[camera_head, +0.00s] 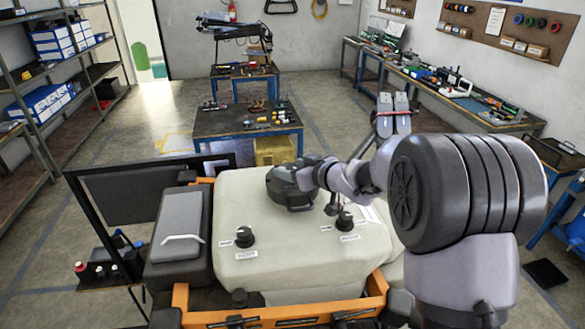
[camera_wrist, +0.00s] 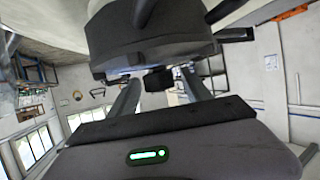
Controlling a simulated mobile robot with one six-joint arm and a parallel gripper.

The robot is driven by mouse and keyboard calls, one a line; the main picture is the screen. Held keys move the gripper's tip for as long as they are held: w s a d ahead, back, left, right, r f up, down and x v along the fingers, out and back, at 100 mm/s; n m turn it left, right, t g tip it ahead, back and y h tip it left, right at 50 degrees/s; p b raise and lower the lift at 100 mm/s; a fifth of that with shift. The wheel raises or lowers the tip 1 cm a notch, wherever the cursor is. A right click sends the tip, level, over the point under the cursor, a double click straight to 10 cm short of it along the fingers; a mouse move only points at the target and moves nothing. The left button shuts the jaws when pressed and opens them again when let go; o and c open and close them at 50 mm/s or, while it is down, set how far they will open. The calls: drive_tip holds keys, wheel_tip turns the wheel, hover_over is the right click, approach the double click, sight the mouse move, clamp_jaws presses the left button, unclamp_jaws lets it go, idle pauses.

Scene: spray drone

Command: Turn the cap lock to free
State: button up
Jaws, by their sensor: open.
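The large round black cap (camera_head: 287,190) sits on top of the drone's cream tank (camera_head: 290,262). In the wrist view the cap (camera_wrist: 150,42) fills the upper middle. A small dark tab (camera_wrist: 158,80) sticks out at its lower edge; it looks like the cap lock, but its setting cannot be read. My gripper (camera_head: 308,178) is at the right side of the cap. In the wrist view my gripper (camera_wrist: 160,88) is open, with one finger on each side of the tab. Contact with the tab cannot be told. The fingertips are hidden in the head view.
Two black knobs, a left one (camera_head: 245,237) and a right one (camera_head: 345,220), stand on the tank with labels beside them. A dark grey box with a handle (camera_head: 180,227) lies left of the tank. An orange frame (camera_head: 275,312) runs along the front. Workbenches stand further back.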

drive_tip(key=shift+d, duration=0.1)
clamp_jaws()
drive_tip(key=shift+r+p, duration=0.4)
drive_tip(key=shift+p, duration=0.7)
drive_tip(key=shift+r+n+g+y+p, duration=0.2)
drive_tip(key=shift+n+g+y+p, duration=0.35)
drive_tip(key=shift+p, duration=0.7)
drive_tip(key=n+g+y+p, duration=0.1)
drive_tip(key=p, duration=0.2)
drive_tip(key=shift+f+n, duration=0.15)
drive_tip(key=shift+n, duration=0.1)
drive_tip(key=shift+f+n+g+y+p, duration=0.25)
drive_tip(key=shift+f+n+y+p, duration=0.05)
drive_tip(key=shift+y, duration=0.05)
drive_tip(key=shift+f, duration=0.1)
